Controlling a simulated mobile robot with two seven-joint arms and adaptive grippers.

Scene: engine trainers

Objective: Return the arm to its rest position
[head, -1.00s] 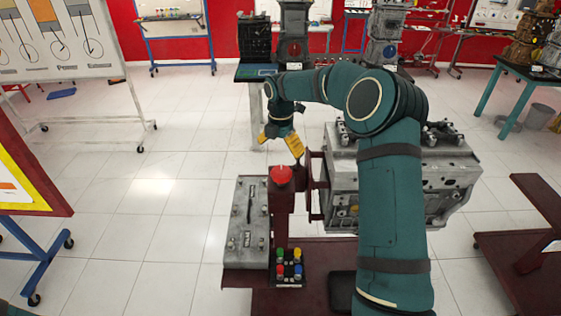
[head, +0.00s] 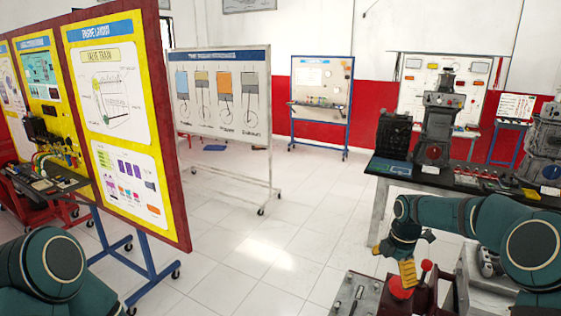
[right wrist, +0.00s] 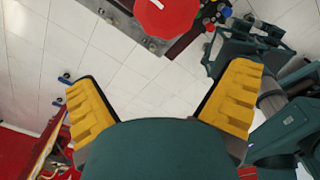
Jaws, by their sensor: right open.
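My right arm (head: 470,215) is teal and reaches in from the right in the head view. My right gripper (head: 396,262), with yellow finger pads, hangs just above a red button (head: 401,288) on the engine stand. In the right wrist view the two yellow fingers (right wrist: 160,85) are spread wide with only white floor between them. The red button (right wrist: 168,14) shows there at the top edge, beyond the fingers. Part of my left arm (head: 48,275) shows at the lower left in the head view; its gripper is out of view.
A grey panel (head: 352,300) stands beside the button. A dark table (head: 405,178) with engine parts stands behind my right arm. A yellow display board (head: 118,110) is at the left, and a white board (head: 222,100) stands behind it. Open tiled floor (head: 250,240) lies between.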

